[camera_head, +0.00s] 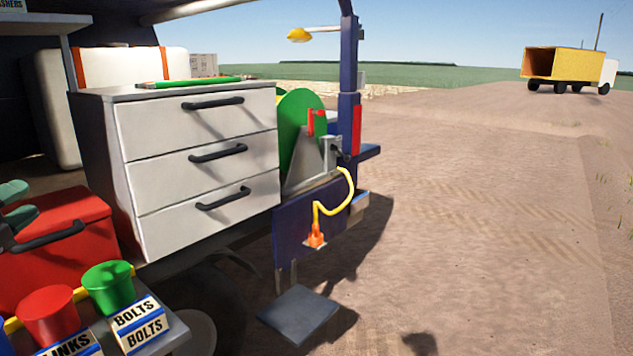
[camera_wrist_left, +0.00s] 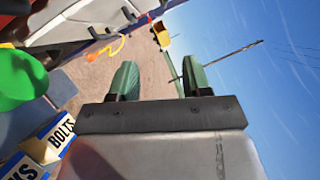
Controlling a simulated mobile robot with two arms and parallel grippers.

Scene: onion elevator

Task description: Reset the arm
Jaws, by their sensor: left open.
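My left gripper (camera_head: 17,205) shows at the left edge of the head view, its grey-green fingers in front of a red toolbox (camera_head: 75,255). In the left wrist view its two green fingers (camera_wrist_left: 158,80) are spread apart with nothing between them. The wrist view looks out past the vehicle toward the dirt ground and sky. Most of the left arm is outside the head view. My right gripper is in neither view.
A white three-drawer cabinet (camera_head: 200,160) stands behind the toolbox. A green bin (camera_head: 108,287) and a red bin (camera_head: 48,315) sit at the lower left near a BOLTS box (camera_head: 138,322). A step (camera_head: 298,314) hangs off the vehicle's rear. Open dirt (camera_head: 470,230) lies right.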

